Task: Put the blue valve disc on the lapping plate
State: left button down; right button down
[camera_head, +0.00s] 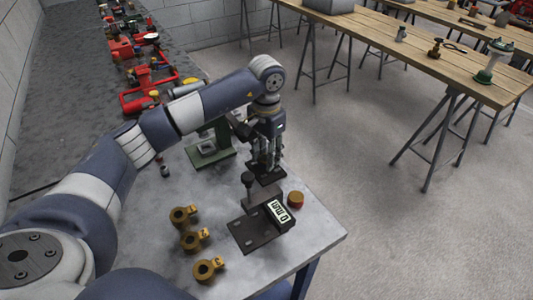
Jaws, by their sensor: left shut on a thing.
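My left gripper (266,157) points down over the far right part of the grey bench, behind the display gauge. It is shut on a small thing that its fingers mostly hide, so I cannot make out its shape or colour. A dark, flat square plate (272,176) shows just below the fingertips. I cannot tell whether it is the lapping plate, or whether the gripper touches it. No blue valve disc shows clearly. My right gripper is out of view.
A dark gauge with a "0 mm" display (279,212) stands near the bench's right edge, beside an orange-brown cylinder (295,199). Three brass rings with tags (206,270) lie to its left. A green stand (208,150) and red parts (150,92) are farther back. Bare bench (300,250) lies in front.

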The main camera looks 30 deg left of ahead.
pick_arm(q)
jog(key=c, duration=1.1)
grip_release()
jog(key=shift+r, duration=0.1)
jog(key=shift+r+p, duration=0.25)
jog(key=shift+p, duration=0.15)
jog(key=shift+r+p, duration=0.4)
jog(key=shift+p, duration=0.05)
notch_tip(320, 180, up, 12)
jog(key=shift+f+b, duration=0.1)
jog(key=shift+b, duration=1)
